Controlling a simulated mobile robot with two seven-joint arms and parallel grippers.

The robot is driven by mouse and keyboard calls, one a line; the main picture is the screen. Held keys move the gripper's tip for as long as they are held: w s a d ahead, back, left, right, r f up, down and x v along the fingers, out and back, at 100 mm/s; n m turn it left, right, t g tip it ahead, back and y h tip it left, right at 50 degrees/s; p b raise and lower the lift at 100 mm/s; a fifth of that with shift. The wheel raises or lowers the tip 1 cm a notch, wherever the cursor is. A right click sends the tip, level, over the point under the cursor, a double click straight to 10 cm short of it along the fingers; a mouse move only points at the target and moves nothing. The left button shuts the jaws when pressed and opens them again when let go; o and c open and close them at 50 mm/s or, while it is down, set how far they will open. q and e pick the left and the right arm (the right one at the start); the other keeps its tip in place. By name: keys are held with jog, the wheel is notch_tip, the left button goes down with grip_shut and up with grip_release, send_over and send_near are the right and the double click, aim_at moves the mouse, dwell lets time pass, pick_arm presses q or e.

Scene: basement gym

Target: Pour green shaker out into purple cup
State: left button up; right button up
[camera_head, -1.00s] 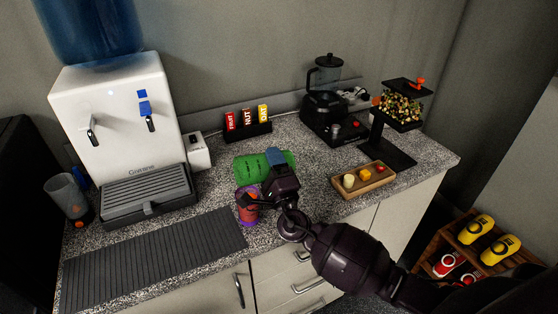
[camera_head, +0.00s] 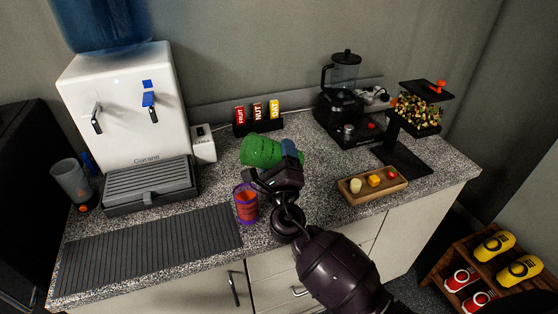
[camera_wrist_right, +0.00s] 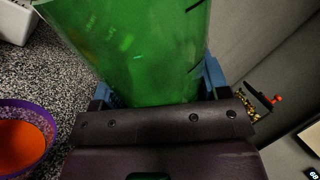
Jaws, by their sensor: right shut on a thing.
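The green shaker (camera_head: 262,151) lies tilted well over, close to horizontal, with one end toward the left, above the counter. My right gripper (camera_head: 289,158) is shut on the green shaker, which also fills the top of the right wrist view (camera_wrist_right: 135,45). The purple cup (camera_head: 246,214) stands upright on the counter, below and a little left of the shaker. Something orange shows inside the cup in the right wrist view, under its purple rim (camera_wrist_right: 48,125). Whether anything is leaving the shaker cannot be seen. My left gripper is not in view.
A water dispenser (camera_head: 120,105) and a dark ribbed mat (camera_head: 150,248) are at left. A rack of bars (camera_head: 258,128) stands behind the shaker. A blender (camera_head: 346,100), a wooden tray (camera_head: 372,195) and a candy stand (camera_head: 405,160) are at right.

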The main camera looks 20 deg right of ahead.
jog(key=shift+a+m+g+h+b, duration=0.25)
jog(key=shift+m+g+h, duration=0.2)
jog(key=shift+m, duration=0.75)
jog(key=shift+a+r+m+g+h+p, duration=0.15)
jog(key=shift+r+m+g+h+p, duration=0.15)
jog(key=shift+m, duration=0.5)
jog(key=m, duration=0.1)
jog(key=a+m+g+p, duration=0.1)
jog(key=m, duration=0.1)
jog(key=m+p, duration=0.1)
jog(key=shift+a+r+h, duration=0.1)
jog(key=shift+a+h, duration=0.15)
jog(key=shift+h, duration=0.1)
jog(key=a+m, duration=0.1)
jog(key=f+m+g, duration=0.1)
jog(key=m, duration=0.1)
jog(key=shift+a+g+p, duration=0.25)
jog(key=shift+a+p, duration=0.1)
jog(key=shift+p, duration=0.05)
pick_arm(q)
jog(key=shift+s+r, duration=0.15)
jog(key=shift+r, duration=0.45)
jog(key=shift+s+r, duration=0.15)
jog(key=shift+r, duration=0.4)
pick_arm(e)
jog(key=shift+a+f+m+g, duration=0.3)
jog(key=shift+a+m, duration=0.2)
jog(key=shift+m, duration=0.4)
